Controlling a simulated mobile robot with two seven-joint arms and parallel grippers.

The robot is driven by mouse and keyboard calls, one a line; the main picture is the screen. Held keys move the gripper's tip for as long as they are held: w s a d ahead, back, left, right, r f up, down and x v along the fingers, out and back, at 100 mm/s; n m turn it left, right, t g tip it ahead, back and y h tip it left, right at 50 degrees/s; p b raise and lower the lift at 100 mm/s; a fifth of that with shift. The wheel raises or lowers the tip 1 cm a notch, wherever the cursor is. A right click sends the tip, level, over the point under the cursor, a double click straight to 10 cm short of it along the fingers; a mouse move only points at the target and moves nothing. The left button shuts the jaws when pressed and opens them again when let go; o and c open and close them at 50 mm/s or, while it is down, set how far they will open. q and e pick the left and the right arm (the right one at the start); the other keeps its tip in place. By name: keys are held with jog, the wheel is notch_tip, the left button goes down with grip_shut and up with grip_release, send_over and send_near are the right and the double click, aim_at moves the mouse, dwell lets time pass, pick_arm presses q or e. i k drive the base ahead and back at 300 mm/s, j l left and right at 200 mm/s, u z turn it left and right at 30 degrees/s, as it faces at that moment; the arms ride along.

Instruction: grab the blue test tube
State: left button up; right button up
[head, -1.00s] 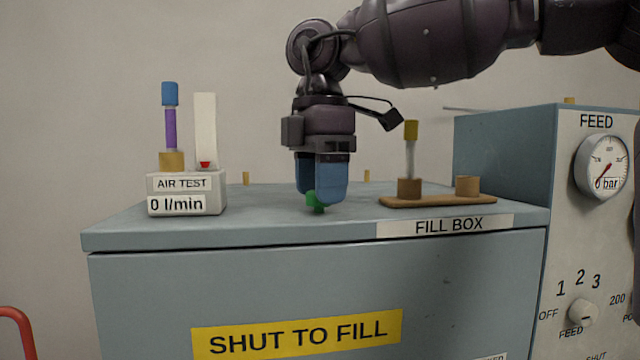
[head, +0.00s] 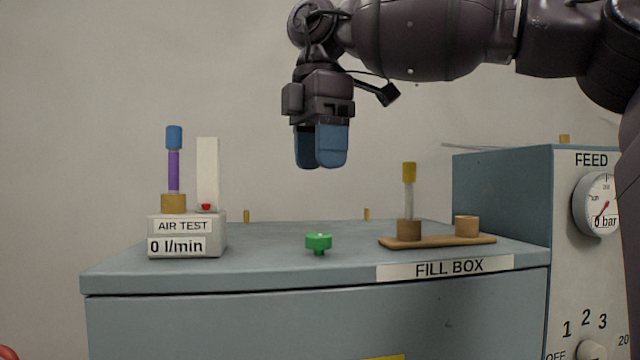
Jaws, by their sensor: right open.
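The blue-capped test tube (head: 174,165) with a purple body stands upright in a tan holder (head: 173,203) on the white AIR TEST unit (head: 187,234), at the left of the cabinet top. My right gripper (head: 321,162) hangs in the air above the middle of the cabinet, fingers pointing down, open and empty. It is to the right of the blue-capped tube and apart from it. My left gripper is not in view.
A green knob-like piece (head: 318,242) sits on the cabinet top (head: 280,265) below my gripper. A yellow-capped tube (head: 409,185) stands in a wooden rack (head: 440,241) at right. The taller FEED panel (head: 590,250) bounds the right side.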

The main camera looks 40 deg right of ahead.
aim_at(173, 135)
jog(key=k, duration=1)
